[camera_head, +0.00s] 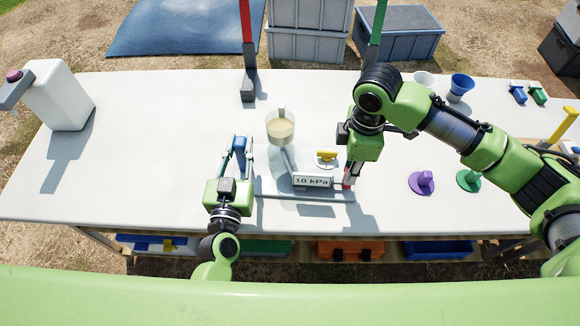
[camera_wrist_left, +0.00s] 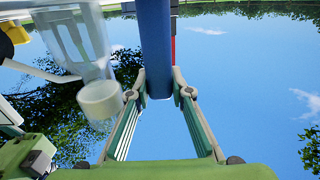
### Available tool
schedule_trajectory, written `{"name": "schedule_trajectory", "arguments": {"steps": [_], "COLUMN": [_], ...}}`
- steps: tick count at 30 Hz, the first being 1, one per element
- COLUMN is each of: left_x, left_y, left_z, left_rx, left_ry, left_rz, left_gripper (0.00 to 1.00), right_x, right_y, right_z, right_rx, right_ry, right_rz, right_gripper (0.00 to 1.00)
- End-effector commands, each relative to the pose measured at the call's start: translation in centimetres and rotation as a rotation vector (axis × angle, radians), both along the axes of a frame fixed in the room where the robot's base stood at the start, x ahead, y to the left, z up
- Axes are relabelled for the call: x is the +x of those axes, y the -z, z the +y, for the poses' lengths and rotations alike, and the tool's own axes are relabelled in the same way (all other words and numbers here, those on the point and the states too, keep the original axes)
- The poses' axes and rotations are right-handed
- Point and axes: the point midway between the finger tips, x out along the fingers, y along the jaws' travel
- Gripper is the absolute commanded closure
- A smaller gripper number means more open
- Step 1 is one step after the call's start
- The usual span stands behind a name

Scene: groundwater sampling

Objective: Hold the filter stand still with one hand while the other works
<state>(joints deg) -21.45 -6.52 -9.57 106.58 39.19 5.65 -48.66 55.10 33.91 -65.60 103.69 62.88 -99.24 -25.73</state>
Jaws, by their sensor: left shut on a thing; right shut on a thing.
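The filter stand has a pale base plate (camera_head: 312,212), a clear cup with tan liquid (camera_head: 281,130), a "10 kPa" display (camera_head: 312,180) and a yellow valve handle (camera_head: 326,155). My left gripper (camera_head: 240,150) is shut on the blue post (camera_head: 239,146) at the stand's left side. In the left wrist view the blue post (camera_wrist_left: 156,45) sits between the fingertips, with the clear cup beside it. My right gripper (camera_head: 348,178) is shut at the stand's right edge on a small red part (camera_head: 346,185), mostly hidden by the fingers.
A white dispenser (camera_head: 60,95) stands at the left of the white table (camera_head: 150,130). Purple (camera_head: 424,183) and green (camera_head: 468,180) knobbed pieces and a blue cup (camera_head: 461,86) are to the right. Red (camera_head: 247,25) and green posts rise behind. The table's left-middle is clear.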

Motion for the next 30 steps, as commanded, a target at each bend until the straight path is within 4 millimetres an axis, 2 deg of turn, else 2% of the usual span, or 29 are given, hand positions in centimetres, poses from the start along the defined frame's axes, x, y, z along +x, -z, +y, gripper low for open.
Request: {"name": "schedule_trajectory", "arguments": {"steps": [4, 17, 30], "left_x": [0.0, 0.0, 0.0], "left_y": [0.0, 0.0, 0.1], "left_z": [-0.2, -0.2, 0.0], "left_rx": [-0.002, -0.002, -0.001], "left_ry": [0.004, 0.004, 0.001], "left_rz": [0.002, 0.002, 0.002], "left_gripper": [1.00, 1.00, 1.00], "right_x": [0.0, 0.1, -0.1], "right_y": [0.0, -0.1, 0.0], "right_z": [0.7, 0.6, -2.9], "right_rx": [0.004, 0.004, 0.001], "right_ry": [-0.002, 0.000, 0.004], "right_rz": [-0.001, -0.001, -0.001], "right_gripper": [1.00, 1.00, 1.00]}}
